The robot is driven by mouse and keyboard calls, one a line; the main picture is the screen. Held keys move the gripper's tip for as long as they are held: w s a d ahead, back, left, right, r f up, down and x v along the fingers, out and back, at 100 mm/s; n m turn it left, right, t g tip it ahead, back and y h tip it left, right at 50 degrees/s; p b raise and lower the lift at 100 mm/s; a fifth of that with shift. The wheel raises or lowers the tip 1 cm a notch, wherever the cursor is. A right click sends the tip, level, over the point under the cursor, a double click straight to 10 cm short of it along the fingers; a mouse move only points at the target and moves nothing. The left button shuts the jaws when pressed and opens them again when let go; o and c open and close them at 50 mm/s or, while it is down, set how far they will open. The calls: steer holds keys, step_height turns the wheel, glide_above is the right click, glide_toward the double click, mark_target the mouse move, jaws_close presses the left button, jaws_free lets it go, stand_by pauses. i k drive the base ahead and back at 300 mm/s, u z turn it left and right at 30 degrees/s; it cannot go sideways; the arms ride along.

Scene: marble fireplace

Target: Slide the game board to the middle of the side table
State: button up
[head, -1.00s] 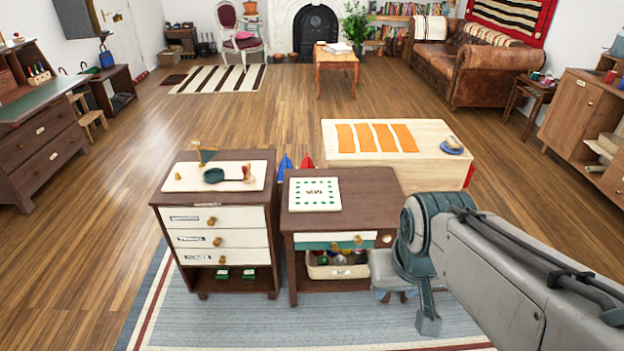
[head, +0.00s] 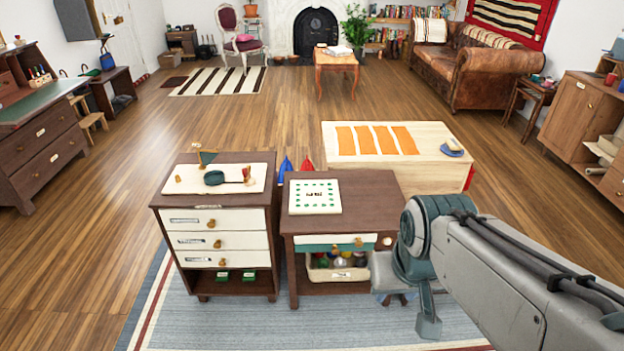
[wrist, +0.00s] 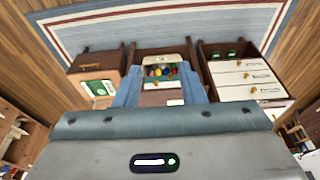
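The game board (head: 315,196), a white square with green marks around its edge, lies flat on the left part of the dark brown side table (head: 367,196). The tabletop to its right is bare. The table has a white and green drawer front with a knob. My gripper shows in the wrist view (wrist: 159,70), its two blue-grey fingers apart with nothing held between them. It is in front of the table, away from the board. In the head view my arm hides part of the table's right side, and the fingertips are not clear.
A cabinet with white drawers (head: 223,243) stands left of the table, holding a white tray (head: 255,178) with small items. A basket of coloured things (head: 345,272) sits on the table's lower shelf. A pale wooden chest (head: 430,170) stands behind. A blue-grey rug (head: 235,323) lies in front.

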mark_target(306, 196)
steer(key=u, duration=0.7)
steer(key=i, duration=2.05)
steer(key=z, duration=0.7)
